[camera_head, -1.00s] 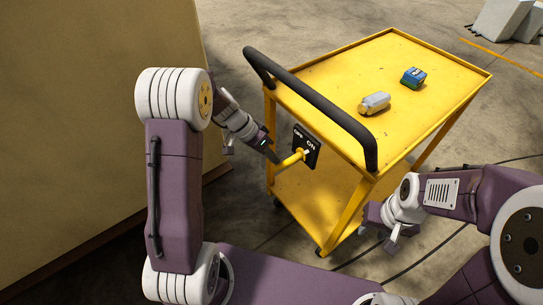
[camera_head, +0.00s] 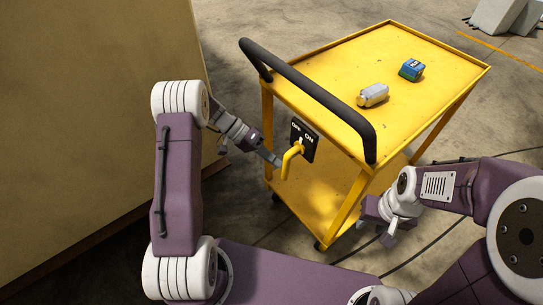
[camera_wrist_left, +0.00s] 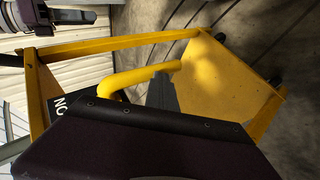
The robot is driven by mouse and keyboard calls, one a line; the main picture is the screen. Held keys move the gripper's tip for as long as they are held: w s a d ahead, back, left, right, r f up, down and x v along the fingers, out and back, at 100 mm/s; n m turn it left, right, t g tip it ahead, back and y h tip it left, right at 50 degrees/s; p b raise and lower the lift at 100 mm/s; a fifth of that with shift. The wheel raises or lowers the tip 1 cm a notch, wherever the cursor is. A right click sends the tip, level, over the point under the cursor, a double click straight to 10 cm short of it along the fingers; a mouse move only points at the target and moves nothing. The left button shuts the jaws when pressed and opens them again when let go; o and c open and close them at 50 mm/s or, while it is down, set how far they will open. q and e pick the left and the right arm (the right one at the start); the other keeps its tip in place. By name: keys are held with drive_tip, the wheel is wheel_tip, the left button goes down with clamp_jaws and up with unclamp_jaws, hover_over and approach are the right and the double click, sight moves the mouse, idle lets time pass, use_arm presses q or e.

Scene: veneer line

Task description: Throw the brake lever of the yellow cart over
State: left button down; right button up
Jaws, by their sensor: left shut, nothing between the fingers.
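The yellow cart (camera_head: 345,115) stands in front of me with its black push handle towards me. Its brake lever (camera_head: 288,163) is a bent yellow bar on a black OFF/ON plate (camera_head: 304,140) below the handle. The lever's free end hangs down. My left gripper (camera_head: 277,161) is shut and empty, its tip right beside the lever on its left. In the left wrist view the dark fingers (camera_wrist_left: 162,90) overlap the yellow lever (camera_wrist_left: 125,80); contact is unclear. My right gripper (camera_head: 388,238) is right of the cart's near leg, its jaws too small to judge.
A grey-white bottle (camera_head: 373,95) and a blue-green box (camera_head: 411,70) lie on the cart's top tray. A large tan panel (camera_head: 90,110) stands close at the left. Dark cables (camera_head: 430,243) run along the floor at the right.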

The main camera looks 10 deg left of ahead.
use_arm(q)
drive_tip(key=shift+s+d+f+n+g+h+b, duration=0.25)
drive_tip(key=shift+s+d+f+n+g+h, duration=0.15)
drive_tip(key=shift+s+d+h, duration=0.45)
drive_tip(key=shift+s+d+f+n+g+h+b, duration=0.25)
drive_tip(key=shift+d+g+h, duration=0.35)
drive_tip(key=shift+h, duration=0.55)
